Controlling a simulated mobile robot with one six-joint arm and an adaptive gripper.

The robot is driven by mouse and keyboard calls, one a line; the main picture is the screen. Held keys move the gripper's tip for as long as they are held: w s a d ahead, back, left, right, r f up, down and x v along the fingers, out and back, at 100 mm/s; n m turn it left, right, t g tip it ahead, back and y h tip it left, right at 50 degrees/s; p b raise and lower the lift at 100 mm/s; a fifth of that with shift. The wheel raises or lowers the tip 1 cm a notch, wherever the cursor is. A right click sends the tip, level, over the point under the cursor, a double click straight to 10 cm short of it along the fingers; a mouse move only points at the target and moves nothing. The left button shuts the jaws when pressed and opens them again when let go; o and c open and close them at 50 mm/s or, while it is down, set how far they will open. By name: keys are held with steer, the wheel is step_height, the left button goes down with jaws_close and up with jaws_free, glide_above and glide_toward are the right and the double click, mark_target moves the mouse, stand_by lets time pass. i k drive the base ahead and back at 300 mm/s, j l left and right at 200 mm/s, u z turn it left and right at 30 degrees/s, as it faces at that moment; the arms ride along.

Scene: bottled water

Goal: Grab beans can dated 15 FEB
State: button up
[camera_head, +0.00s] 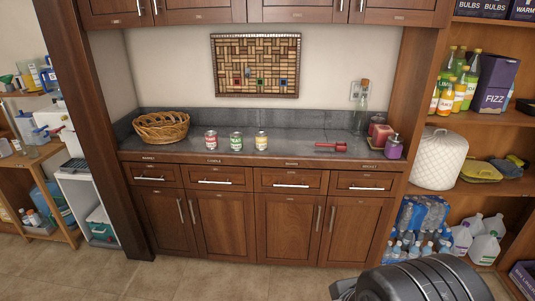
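Three cans stand upright in a row on the dark counter (290,141). The left can (211,140) has a red label, the middle can (236,142) a green one and the right can (261,140) a yellow one. Their printing is too small to read, so I cannot tell which holds beans or which is dated 15 FEB. The cans stand apart from one another with nothing in front of them. A dark grey rounded part of my own arm fills the lower right corner. No gripper fingers show.
A wicker basket (161,127) is left of the cans. A red tool (331,147), a glass bottle (361,110), red candles (380,132) and a purple dispenser (394,147) are to the right. Wooden cabinets (225,222) stand below. Tiled floor (210,283) in front is clear.

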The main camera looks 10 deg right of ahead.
mark_target(211, 136)
steer(key=i+j+z, duration=0.1)
steer(key=i, duration=0.5)
steer(key=i+j, duration=0.4)
steer(key=i, duration=0.2)
steer(key=i+j+z, duration=0.15)
steer(key=i, duration=0.45)
steer(key=i+j+z, duration=0.1)
steer(key=i+j, duration=0.3)
steer(key=i, duration=0.15)
steer(key=i+j+z, duration=0.1)
steer(key=i+j, duration=0.3)
steer(key=i, duration=0.15)
